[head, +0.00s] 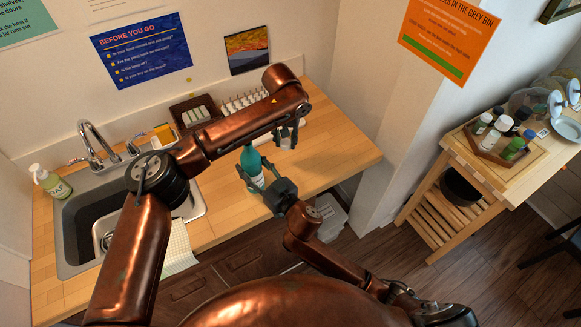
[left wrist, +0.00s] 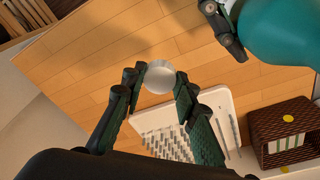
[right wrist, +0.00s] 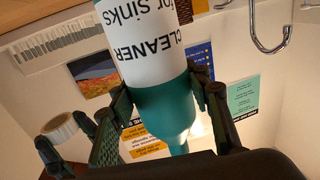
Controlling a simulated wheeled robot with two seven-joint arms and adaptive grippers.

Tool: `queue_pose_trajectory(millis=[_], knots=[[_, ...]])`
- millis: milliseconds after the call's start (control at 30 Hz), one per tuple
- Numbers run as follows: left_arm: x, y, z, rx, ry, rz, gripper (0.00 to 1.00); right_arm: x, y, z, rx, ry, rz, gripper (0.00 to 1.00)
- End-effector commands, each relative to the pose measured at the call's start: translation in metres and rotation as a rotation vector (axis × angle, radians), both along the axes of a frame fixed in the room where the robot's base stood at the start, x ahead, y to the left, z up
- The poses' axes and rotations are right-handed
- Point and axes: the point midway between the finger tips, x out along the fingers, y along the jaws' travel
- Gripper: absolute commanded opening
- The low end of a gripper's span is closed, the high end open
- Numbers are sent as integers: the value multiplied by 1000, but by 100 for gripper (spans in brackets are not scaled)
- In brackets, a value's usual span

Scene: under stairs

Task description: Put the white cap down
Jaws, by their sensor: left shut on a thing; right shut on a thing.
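The white cap (left wrist: 159,78) is round and sits between the fingertips of my left gripper (left wrist: 160,82), which is shut on it. In the head view the left gripper (head: 286,136) hangs over the wooden counter, near its back, right of the bottle. The cap also shows in the right wrist view (right wrist: 60,128), at the left. My right gripper (head: 268,188) is shut around a teal cleaner bottle (head: 252,164) with a white label. The bottle fills the middle of the right wrist view (right wrist: 150,55). Whether the cap touches the counter is unclear.
The wooden counter (head: 340,150) is clear to the right of the grippers. A white pegged rack (left wrist: 222,108) and a brown woven box (left wrist: 258,125) stand at the back. The sink (head: 75,215) with its tap and a soap bottle (head: 50,182) is at the left.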

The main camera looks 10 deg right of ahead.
Motion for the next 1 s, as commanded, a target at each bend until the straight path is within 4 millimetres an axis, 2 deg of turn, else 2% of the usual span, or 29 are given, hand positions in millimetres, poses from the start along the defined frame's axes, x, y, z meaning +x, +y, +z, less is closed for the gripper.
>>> queue_pose_trajectory(millis=[100, 300, 533, 767, 1000], knots=[[2, -11, -18, -1, 2, -117, 0, 0, 0, 0, 0, 1, 0, 0], [5, -17, -36, 0, 2, -203, 0, 0, 0, 0, 0, 1, 0, 0], [4, -17, -77, 1, 2, -210, 0, 0, 0, 0, 0, 1, 0, 0], [5, -17, -97, 0, 1, -208, 0, 0, 0, 0, 0, 1, 0, 0], [4, -17, -127, 1, 2, -209, 0, 0, 0, 0, 0, 1, 0, 0]])
